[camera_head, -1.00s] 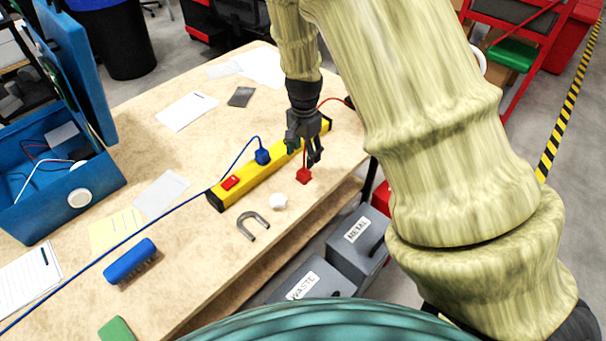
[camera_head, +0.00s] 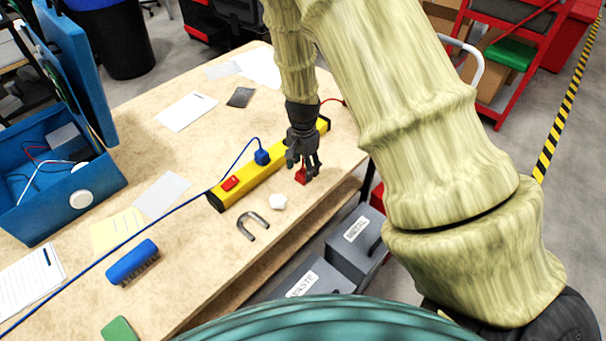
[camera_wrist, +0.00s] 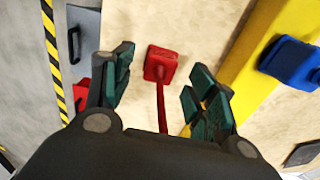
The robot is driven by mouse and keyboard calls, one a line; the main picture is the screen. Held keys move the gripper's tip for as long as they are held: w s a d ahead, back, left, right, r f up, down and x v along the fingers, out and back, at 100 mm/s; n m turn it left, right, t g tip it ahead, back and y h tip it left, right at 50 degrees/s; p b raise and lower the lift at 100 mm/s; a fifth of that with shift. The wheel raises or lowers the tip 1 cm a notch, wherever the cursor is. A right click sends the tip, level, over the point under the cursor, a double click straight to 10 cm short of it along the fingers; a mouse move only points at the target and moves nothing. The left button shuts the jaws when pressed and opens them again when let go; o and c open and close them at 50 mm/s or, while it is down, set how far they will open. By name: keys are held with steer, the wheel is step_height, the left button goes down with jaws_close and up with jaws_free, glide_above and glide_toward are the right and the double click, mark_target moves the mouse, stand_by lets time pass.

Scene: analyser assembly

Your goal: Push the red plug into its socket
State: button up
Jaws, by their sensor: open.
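The red plug (camera_wrist: 160,63) lies on the table in front of the yellow power strip, with its red cord running back beneath my gripper. In the head view the red plug (camera_head: 301,175) is partly hidden by my gripper (camera_head: 303,168). In the wrist view my gripper (camera_wrist: 160,92) is open and empty, its fingers on either side of the cord, with the plug a little beyond the fingertips. The yellow power strip (camera_head: 243,189) has a red switch (camera_head: 230,183) and a blue plug (camera_head: 262,157) in it. The strip's free sockets cannot be made out.
A grey horseshoe magnet (camera_head: 252,226) and a small white piece (camera_head: 278,202) lie in front of the strip. A blue cable crosses the table to the left. A blue brush (camera_head: 132,261) and papers lie left. The table's edge is close to the plug.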

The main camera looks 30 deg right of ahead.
mark_target(303, 172)
steer(key=shift+f+p, duration=0.35)
steer(key=shift+f, duration=1.3)
steer(key=c, duration=1)
